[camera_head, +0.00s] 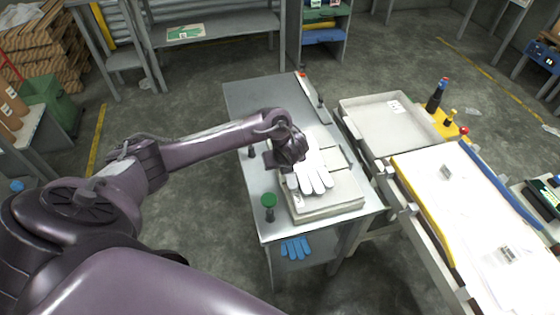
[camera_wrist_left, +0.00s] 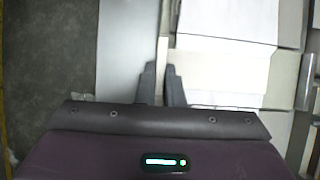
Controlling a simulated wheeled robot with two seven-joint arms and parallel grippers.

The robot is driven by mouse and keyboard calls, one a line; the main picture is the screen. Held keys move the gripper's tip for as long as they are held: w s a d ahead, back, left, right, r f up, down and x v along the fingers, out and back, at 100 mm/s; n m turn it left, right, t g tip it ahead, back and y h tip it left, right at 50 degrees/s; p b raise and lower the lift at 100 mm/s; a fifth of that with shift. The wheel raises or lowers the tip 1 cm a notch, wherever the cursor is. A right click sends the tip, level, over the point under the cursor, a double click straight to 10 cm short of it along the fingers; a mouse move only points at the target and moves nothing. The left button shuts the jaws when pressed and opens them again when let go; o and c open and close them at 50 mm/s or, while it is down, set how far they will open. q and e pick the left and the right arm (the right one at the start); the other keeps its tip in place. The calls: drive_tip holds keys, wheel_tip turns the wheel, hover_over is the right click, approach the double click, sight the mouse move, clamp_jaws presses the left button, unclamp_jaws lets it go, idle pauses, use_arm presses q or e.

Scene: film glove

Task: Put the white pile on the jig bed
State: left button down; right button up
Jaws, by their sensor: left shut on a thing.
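The white pile (camera_head: 315,180), with a glove-shaped top, lies over a pale, low block (camera_head: 335,203) on the grey workbench. That block looks like the jig bed, though I cannot be sure. My left gripper (camera_head: 288,162) is at the pile's left edge, above the block, and its wrist hides part of the pile. In the left wrist view, the two fingers (camera_wrist_left: 163,88) are close together on a thin pale edge, beside a bright white surface (camera_wrist_left: 225,70). Whether the pile rests on the block or is held slightly above it is unclear. My right gripper is not in view.
A green-topped knob (camera_head: 269,201) stands at the bench's left side. A blue glove (camera_head: 296,248) lies on the lower shelf. A pale tray (camera_head: 390,125) and a long white-topped table (camera_head: 465,205) stand to the right. The far left of the bench (camera_head: 250,100) is clear.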

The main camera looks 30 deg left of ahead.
use_arm(q)
drive_tip(key=shift+f+b, duration=0.6)
drive_tip(key=shift+f, duration=0.25)
drive_tip(key=c, duration=1.5)
unclamp_jaws()
drive_tip(key=p+v, duration=0.4)
drive_tip(key=v, duration=0.3)
drive_tip(key=shift+s+d+r, duration=0.1)
drive_tip(key=shift+s+r, duration=0.05)
drive_tip(key=shift+r, duration=0.25)
